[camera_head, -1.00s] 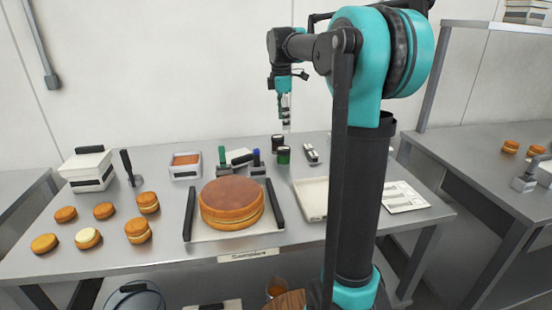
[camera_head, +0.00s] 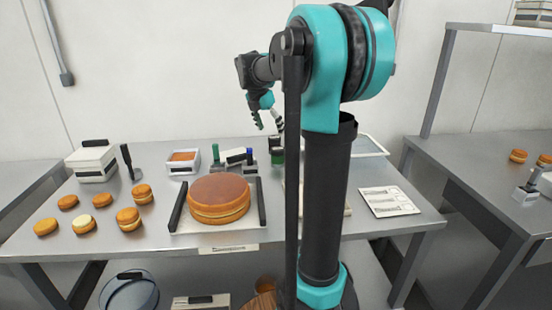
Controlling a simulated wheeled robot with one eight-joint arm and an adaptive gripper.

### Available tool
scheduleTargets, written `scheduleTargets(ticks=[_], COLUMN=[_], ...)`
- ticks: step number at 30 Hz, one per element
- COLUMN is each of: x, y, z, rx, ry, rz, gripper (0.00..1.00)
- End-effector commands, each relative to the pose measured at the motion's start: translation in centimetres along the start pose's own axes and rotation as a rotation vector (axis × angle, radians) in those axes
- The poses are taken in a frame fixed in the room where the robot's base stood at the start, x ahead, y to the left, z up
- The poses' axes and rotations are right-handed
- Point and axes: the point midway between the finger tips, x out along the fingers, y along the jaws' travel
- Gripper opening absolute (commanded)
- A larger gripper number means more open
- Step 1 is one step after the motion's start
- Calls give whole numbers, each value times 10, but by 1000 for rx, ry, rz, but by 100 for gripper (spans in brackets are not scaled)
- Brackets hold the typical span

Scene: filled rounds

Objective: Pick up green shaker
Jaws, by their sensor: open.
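The green shaker (camera_head: 277,157) stands upright near the back of the steel table, just left of my arm's column, with a dark shaker (camera_head: 274,144) close behind it. Only part of each shaker shows. My gripper (camera_head: 268,123) is open and empty in the air above the back of the table. In the picture it is up and slightly left of the green shaker, clearly apart from it.
A large round cake (camera_head: 219,197) lies on a tray with black handles. Green- and blue-handled tools (camera_head: 216,160) stand left of the shakers. Several small cakes (camera_head: 129,217) lie at left. A white box (camera_head: 92,164) stands behind them. My arm hides part of the table.

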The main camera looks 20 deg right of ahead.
Motion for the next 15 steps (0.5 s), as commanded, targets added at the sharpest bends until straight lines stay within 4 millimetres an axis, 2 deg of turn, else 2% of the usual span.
scheduleTargets(ticks=[3,7,15], x=[25,47,66], y=[0,0,0], z=[0,0,0], rx=[2,2,2], ry=[0,0,1], rz=[-1,-1,-1], gripper=[71,71,71])
